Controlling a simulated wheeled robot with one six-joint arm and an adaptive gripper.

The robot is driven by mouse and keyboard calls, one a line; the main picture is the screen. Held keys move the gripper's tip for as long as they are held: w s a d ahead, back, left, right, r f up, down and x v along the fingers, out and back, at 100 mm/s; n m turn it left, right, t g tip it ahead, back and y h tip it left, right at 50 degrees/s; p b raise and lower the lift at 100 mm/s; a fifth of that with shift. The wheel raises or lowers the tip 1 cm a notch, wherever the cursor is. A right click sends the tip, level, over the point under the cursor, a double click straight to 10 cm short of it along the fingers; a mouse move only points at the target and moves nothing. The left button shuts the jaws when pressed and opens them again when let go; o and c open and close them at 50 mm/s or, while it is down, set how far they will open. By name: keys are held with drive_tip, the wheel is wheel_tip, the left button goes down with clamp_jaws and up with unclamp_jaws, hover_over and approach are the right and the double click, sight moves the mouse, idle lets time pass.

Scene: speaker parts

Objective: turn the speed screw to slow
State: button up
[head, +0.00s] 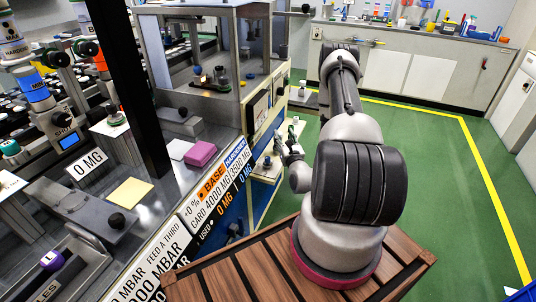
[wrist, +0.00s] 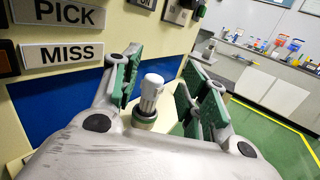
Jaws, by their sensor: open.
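In the wrist view, a pale grey upright knob (wrist: 151,92) with a rounded, narrower top stands on a short collar; it may be the speed screw, but I see no speed marking on it. My gripper (wrist: 161,84) is open, with one green-padded finger on each side of the knob. Gaps show between the knob and both pads. In the head view, my gripper (head: 288,143) is beside the cream and blue side of the machine, small and partly hidden by my arm.
The machine's side carries a PICK sign (wrist: 64,14) and a MISS sign (wrist: 62,54), close to my left finger. A small ledge (head: 268,171) with a knob on it sticks out below my gripper. Green floor (head: 430,150) lies open to the right, before a far counter (head: 425,70).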

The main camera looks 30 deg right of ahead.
drive_tip(key=d+n+t+y, duration=0.1)
drive_tip(key=y, duration=0.1)
drive_tip(key=n+g+y, duration=0.6)
drive_tip(key=n+y, duration=0.6)
drive_tip(key=y, duration=0.4)
approach(268, 157)
drive_tip(key=x, duration=1)
drive_tip(key=shift+f, duration=0.2)
drive_tip(key=shift+a, duration=0.1)
clamp_jaws()
